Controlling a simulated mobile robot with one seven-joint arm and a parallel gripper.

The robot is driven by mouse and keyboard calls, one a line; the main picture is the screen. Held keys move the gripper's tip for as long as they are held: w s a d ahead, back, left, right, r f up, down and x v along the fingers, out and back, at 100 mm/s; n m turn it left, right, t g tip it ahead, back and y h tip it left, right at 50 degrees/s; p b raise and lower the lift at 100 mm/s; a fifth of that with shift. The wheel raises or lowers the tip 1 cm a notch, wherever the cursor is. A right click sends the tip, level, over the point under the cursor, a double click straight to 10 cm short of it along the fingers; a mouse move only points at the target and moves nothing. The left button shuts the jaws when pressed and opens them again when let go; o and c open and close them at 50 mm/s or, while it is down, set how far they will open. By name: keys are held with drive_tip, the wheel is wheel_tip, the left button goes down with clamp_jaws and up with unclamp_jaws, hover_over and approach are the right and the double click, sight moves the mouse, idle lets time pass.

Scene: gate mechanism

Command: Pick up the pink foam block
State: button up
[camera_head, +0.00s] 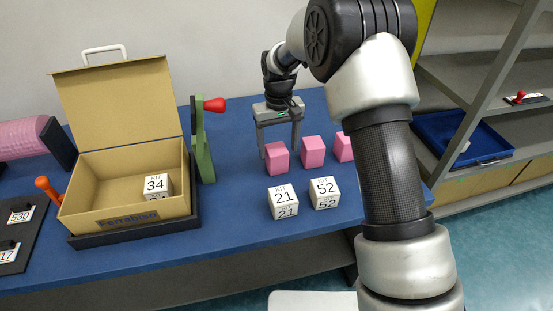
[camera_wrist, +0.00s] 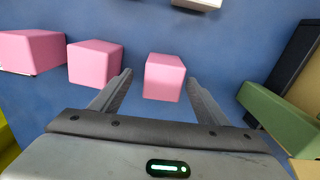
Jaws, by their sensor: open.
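Three pink foam blocks stand in a row on the blue table. In the head view the left block (camera_head: 276,158) is just in front of my gripper (camera_head: 279,143), the middle block (camera_head: 313,152) is to its right, and the right block (camera_head: 344,147) is partly hidden by my arm. In the wrist view one pink block (camera_wrist: 164,77) lies between and just ahead of the fingers of my gripper (camera_wrist: 160,88). The other blocks (camera_wrist: 94,64) (camera_wrist: 32,51) are to the left. My gripper is open and empty, pointing down.
Two white cubes, labelled 21 (camera_head: 283,202) and 52 (camera_head: 324,193), stand in front of the blocks. An open cardboard box (camera_head: 90,172) holds a cube labelled 34 (camera_head: 157,185). A green post with a red knob (camera_head: 203,140) stands between box and blocks. Shelves (camera_head: 470,70) are at right.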

drive_tip(key=f, duration=0.5)
drive_tip(key=shift+a+f, duration=0.25)
drive_tip(key=shift+f, duration=0.1)
drive_tip(key=c, duration=1.1)
